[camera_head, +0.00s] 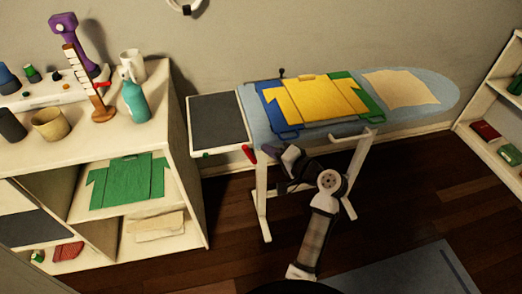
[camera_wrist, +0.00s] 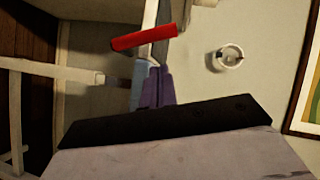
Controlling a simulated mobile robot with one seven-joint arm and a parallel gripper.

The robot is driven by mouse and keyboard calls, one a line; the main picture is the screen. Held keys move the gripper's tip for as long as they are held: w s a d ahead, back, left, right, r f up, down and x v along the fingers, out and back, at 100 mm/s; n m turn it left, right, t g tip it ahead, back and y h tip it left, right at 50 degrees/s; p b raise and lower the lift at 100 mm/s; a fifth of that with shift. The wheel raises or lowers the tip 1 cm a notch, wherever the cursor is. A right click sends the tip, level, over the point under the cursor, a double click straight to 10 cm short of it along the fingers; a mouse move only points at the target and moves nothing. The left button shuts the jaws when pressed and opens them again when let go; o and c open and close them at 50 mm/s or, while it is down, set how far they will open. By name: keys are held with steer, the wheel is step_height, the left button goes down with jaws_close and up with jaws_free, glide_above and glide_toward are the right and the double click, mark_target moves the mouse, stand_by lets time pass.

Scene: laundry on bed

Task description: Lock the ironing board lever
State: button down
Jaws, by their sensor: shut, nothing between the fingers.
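The ironing board (camera_head: 447,88) has a light blue cover and white legs and stands against the wall. Its red lever (camera_head: 249,155) sticks out at the board's left end, near the grey rest plate. The lever also shows in the wrist view (camera_wrist: 143,38), just beyond my fingertips and a little tilted. My gripper (camera_head: 287,157) is to the right of the lever in the head view, beside the board's front edge. In the wrist view its purple fingers (camera_wrist: 152,87) are together and empty. Whether the fingertips touch the lever or are apart from it, I cannot tell.
Folded yellow (camera_head: 318,100), blue and green shirts and a beige cloth (camera_head: 400,88) lie on the board. A white shelf (camera_head: 150,140) holding bottles, cups and a green shirt stands at the left. Another shelf (camera_head: 488,150) is at the right. A grey rug lies in front.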

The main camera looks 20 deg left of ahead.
steer(key=shift+s+a+f+p, duration=0.15)
steer(key=shift+s+a+f, duration=0.15)
steer(key=shift+a, duration=0.35)
steer(key=shift+s+a+f+p, duration=0.2)
steer(key=shift+s+a, duration=0.1)
steer(key=shift+a, duration=0.3)
steer(key=shift+s+a+n, duration=0.1)
steer(key=shift+a+n, duration=0.05)
steer(key=shift+n, duration=0.15)
